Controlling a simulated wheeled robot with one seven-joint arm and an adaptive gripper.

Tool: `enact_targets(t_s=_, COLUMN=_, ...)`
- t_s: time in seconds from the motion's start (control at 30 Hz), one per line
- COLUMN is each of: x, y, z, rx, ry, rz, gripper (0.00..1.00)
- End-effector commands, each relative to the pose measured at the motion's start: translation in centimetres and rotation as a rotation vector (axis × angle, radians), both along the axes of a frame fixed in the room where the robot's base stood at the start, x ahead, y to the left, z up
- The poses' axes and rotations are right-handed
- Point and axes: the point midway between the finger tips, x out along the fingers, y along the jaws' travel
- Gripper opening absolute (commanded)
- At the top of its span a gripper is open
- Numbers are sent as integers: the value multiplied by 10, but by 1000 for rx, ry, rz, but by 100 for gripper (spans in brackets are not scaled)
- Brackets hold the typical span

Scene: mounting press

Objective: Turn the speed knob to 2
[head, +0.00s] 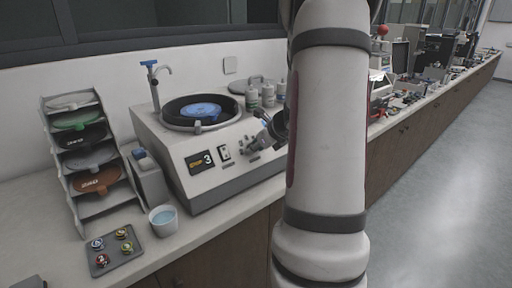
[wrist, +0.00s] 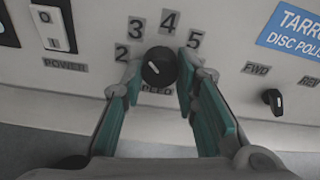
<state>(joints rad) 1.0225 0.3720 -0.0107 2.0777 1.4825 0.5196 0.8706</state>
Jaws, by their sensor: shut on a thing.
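The black round speed knob (wrist: 158,66) is on the sloping front of the disc polisher (head: 175,165), with the numbers 2, 3, 4 and 5 around its upper side. Its white mark points to the upper left; I cannot tell exactly which number it meets. The polisher's display (head: 200,161) reads 3. My gripper (wrist: 159,73) is shut on the knob, one finger on each side. In the head view my gripper (head: 264,138) is at the panel's right part, and the knob is hidden there.
A power switch (wrist: 52,27) is left of the knob, and a small FWD/REV knob (wrist: 272,98) is right of it. A water cup (head: 163,219), a tray of small samples (head: 117,261) and a rack of discs (head: 80,200) stand left of the polisher.

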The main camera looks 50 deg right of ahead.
Motion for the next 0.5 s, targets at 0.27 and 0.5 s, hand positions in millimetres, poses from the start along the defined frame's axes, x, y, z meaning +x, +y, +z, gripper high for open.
enact_targets(t_s=0.27, x=1, y=0, z=-1, rx=-34, ry=8, rz=23, gripper=0)
enact_targets(t_s=0.5, x=2, y=0, z=-4, rx=-148, ry=34, rz=108, gripper=0)
